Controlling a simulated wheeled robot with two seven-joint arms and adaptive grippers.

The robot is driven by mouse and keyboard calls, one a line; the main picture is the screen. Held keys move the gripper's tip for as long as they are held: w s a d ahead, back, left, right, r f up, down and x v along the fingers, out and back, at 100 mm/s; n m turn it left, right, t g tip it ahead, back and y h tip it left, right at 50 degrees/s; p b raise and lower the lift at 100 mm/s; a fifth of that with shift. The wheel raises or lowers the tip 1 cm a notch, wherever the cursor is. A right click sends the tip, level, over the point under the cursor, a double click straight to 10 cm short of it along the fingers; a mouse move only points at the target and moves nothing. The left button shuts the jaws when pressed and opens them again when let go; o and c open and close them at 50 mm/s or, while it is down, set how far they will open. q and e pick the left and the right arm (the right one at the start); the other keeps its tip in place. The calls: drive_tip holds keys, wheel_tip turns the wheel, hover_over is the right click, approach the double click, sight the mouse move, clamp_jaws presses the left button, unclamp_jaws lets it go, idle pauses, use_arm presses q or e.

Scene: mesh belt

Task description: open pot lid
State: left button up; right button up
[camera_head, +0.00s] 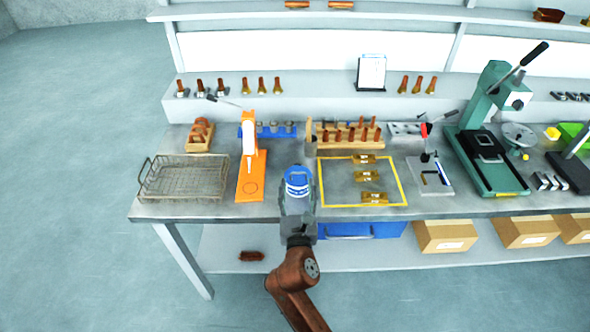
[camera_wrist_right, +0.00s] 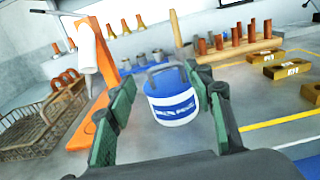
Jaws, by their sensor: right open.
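A small white pot with blue bands (camera_head: 297,191) stands upright near the front edge of the bench. In the right wrist view the pot (camera_wrist_right: 175,105) has a dark blue-grey top with a raised handle (camera_wrist_right: 165,72); this top looks seated on it. My right gripper (camera_wrist_right: 173,90) is open, its green-grey fingers on either side of the pot. In the head view the right gripper (camera_head: 298,183) reaches in from the front, and I cannot tell whether its fingers touch the pot. My left gripper is not in view.
An orange stand (camera_head: 250,185) and a wire basket (camera_head: 185,178) are left of the pot. A yellow-taped square (camera_head: 335,190) with brass blocks is right. A wooden rack with pegs (camera_head: 345,138) and blue holder (camera_head: 275,130) are behind. A green press (camera_head: 490,130) is farther right.

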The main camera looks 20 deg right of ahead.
sight(297, 173)
drive_tip(key=b+x, duration=0.1)
drive_tip(key=x, duration=0.5)
drive_tip(key=shift+d+f, duration=0.15)
drive_tip(key=shift+s, duration=0.1)
clamp_jaws()
idle(0.3)
